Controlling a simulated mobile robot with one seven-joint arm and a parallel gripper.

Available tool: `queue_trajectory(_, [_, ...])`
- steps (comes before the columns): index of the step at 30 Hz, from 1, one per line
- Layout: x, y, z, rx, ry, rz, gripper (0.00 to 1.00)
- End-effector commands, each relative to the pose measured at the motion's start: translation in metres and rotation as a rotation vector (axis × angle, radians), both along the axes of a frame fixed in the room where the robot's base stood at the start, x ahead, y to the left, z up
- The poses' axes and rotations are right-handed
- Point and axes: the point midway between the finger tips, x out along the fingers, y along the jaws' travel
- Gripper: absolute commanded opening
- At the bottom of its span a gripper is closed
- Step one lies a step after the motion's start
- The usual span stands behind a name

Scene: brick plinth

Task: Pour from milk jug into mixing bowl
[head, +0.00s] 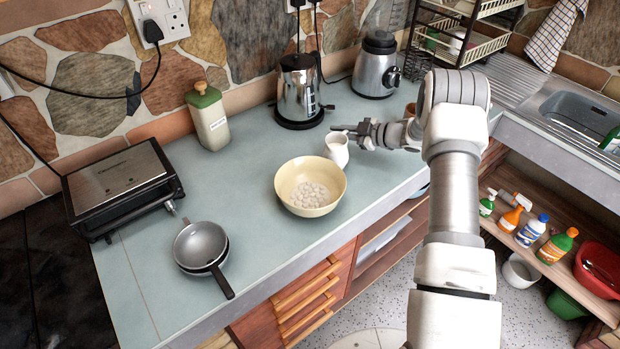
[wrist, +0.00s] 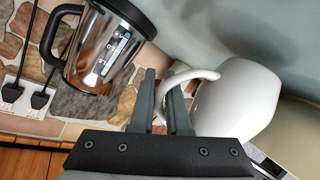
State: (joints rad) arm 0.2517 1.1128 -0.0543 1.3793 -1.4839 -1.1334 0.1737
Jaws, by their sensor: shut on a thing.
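The milk jug (head: 337,150) is small and white, on or just above the counter right behind the mixing bowl. My gripper (head: 352,133) comes from the right and is at the jug's handle side. In the wrist view the jug (wrist: 238,98) is at the right, and my gripper (wrist: 166,75) is shut on its curved handle. The mixing bowl (head: 337,188) is cream-yellow and holds several pale round pieces. It stands on the counter in front of the jug. The inside of the jug cannot be made out.
A kettle (head: 298,92) stands behind the jug and a blender (head: 376,68) stands further right. A green-lidded bottle (head: 209,118), a grill press (head: 120,182) and stacked pans (head: 201,245) are to the left. The counter (head: 245,165) left of the bowl is clear.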

Motion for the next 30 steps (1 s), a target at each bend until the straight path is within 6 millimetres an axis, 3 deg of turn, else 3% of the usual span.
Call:
queue_trajectory(12, [-0.01, 0.008, 0.081, -0.09, -0.136, -0.005, 0.0])
queue_trajectory(17, [-0.016, 0.012, 0.074, -0.133, -0.198, -0.007, 0.0])
queue_trajectory(30, [-0.035, 0.026, 0.108, -0.26, -0.381, -0.006, 0.0])
